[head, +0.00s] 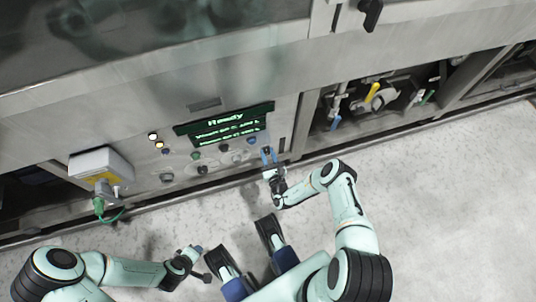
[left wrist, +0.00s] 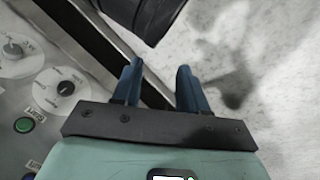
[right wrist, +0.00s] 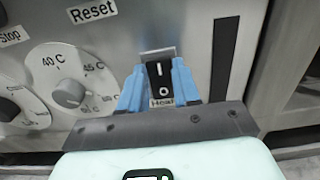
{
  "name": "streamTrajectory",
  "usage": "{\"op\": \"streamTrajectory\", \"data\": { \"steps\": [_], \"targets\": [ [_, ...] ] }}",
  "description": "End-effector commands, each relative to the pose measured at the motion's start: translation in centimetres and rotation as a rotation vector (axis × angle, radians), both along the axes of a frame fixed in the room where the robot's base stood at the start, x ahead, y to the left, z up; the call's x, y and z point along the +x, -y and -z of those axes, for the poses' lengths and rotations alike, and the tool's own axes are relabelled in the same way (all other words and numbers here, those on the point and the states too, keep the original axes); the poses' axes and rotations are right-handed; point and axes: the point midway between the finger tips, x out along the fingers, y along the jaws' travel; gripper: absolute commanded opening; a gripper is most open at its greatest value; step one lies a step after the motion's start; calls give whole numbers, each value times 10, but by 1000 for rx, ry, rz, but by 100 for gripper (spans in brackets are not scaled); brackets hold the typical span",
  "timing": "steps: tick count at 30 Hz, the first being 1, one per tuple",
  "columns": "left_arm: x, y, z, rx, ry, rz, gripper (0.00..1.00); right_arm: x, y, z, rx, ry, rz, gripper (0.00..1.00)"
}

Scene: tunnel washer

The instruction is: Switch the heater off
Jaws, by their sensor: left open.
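In the right wrist view, a black rocker switch (right wrist: 159,78) marked I above O sits on the grey panel, with a small label that seems to read "Heat" at its lower end. I cannot tell which end is pressed in. My right gripper (right wrist: 158,72) has its two blue fingers apart, one on each side of the switch. I cannot tell whether they touch it. In the head view my right gripper (head: 268,155) is at the panel's lower right and mostly covers the switch. My left gripper (left wrist: 160,72) is open and empty, low beside the panel; it also shows in the head view (head: 197,250).
A temperature dial (right wrist: 70,93) and a "Reset" label (right wrist: 92,11) are left of the switch. A green display (head: 225,125) reading "Ready" is above. A white box (head: 100,163) with a green cable juts out at left. Pale floor (head: 440,200) is clear at right.

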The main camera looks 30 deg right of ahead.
Motion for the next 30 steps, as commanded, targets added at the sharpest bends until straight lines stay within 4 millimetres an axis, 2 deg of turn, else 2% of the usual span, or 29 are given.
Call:
{"op": "streamTrajectory", "data": {
  "steps": [4,8,12,18,24,30],
  "targets": [
    [0,-2,8,3,-4,-3,43,0,0,4,-6,25,-1,1],
    [-5,-11,36,16,-33,-18,43,-1,0,11,-28,120,2,1],
    [-40,-16,64,12,-148,-24,43,-2,0,13,-51,215,1,1],
    [-85,-21,93,3,-299,-36,43,-2,-1,15,-81,334,2,1],
    [-110,-24,101,-4,-380,-43,43,-2,-1,14,-100,414,0,1],
    [-113,-25,101,-4,-388,-43,43,-2,0,13,-102,423,0,2]
  ]
}}
